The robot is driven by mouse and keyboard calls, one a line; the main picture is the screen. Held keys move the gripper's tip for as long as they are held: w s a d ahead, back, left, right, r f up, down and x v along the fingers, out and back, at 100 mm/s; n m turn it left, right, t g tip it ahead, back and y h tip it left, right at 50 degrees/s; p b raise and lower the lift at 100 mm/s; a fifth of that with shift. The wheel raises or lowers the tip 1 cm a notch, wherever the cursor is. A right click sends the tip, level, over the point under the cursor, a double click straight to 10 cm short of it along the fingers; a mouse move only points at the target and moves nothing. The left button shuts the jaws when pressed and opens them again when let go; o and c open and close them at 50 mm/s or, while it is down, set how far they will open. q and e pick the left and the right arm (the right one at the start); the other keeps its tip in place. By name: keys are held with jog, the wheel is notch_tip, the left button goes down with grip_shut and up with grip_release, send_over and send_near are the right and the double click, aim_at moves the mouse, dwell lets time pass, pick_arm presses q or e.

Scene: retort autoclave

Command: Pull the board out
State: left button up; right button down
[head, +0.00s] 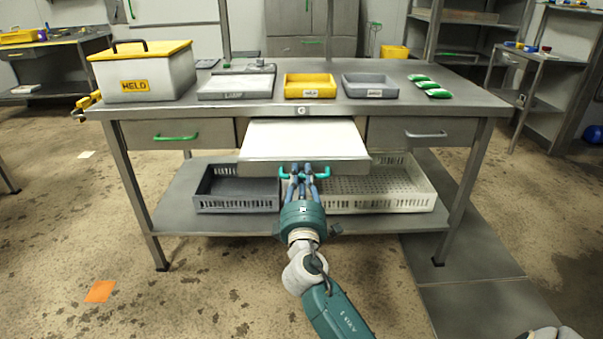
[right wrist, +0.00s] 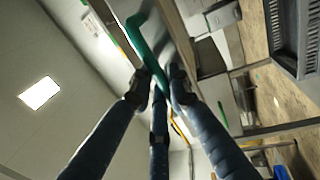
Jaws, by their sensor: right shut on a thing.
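The board (head: 303,140) is a flat, pale pull-out under the middle of the metal workbench's top. It sticks out toward me past the bench's front edge. A green handle (head: 322,172) is on its front; in the right wrist view the handle (right wrist: 146,42) is a bent green bar. My right gripper (head: 304,172) is at the handle, with its blue fingers shut around the bar, as the right wrist view (right wrist: 160,90) also shows. My left gripper is not in view.
The workbench (head: 330,106) carries a HELD box (head: 146,77), a yellow tray (head: 310,86), a grey tray (head: 370,86) and green items (head: 430,85). Drawers flank the board, one with a green handle (head: 176,137). A dark crate (head: 238,203) and a white crate (head: 375,205) stand on the lower shelf.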

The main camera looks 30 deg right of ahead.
jog(key=shift+s+a+f, duration=0.1)
jog(key=shift+s+f, duration=0.05)
jog(key=c, duration=1.7)
grip_release()
jog(key=shift+c, duration=0.2)
jog(key=v, duration=1.2)
